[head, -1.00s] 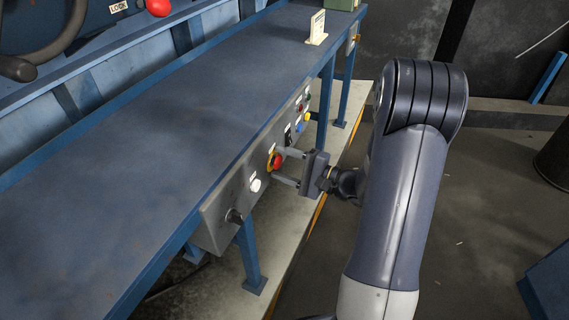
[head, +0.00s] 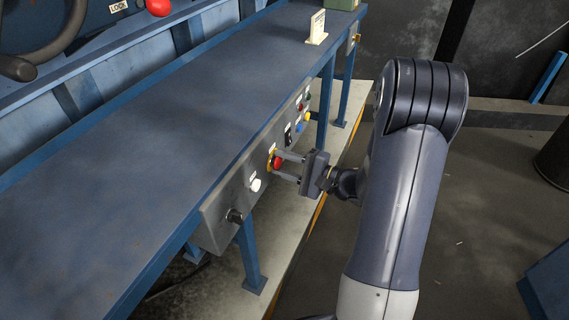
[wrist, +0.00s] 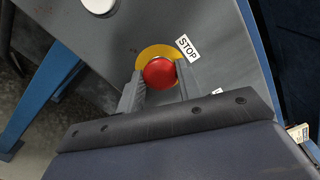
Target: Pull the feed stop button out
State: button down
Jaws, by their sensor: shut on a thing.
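The feed stop button is a red mushroom knob (head: 277,163) on a yellow disc, on the grey control panel (head: 215,226) along the bench's front edge. In the wrist view the red knob (wrist: 159,72) sits beside a white STOP label (wrist: 187,47). My gripper (head: 284,166) reaches the panel from the right in the head view. In the wrist view its two fingers (wrist: 157,86) stand on either side of the red knob, shut on it. The finger tips' exact contact is partly hidden.
A white button (head: 256,184) and a black knob (head: 235,216) are on the panel nearer me. A black switch (head: 288,134) and a yellow button (head: 306,117) are farther along. Blue legs (head: 250,260) stand below. The floor to the right is open.

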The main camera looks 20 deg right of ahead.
jog(key=shift+d+f, duration=0.1)
jog(key=shift+s+d+b, duration=0.2)
jog(key=shift+s+b, duration=0.05)
jog(key=shift+b, duration=0.45)
jog(key=c, duration=1)
grip_release()
jog(key=shift+s+d, duration=0.1)
jog(key=shift+d, duration=0.05)
jog(key=v, duration=1)
jog(key=shift+s+d, duration=0.2)
jog(key=shift+a, duration=0.1)
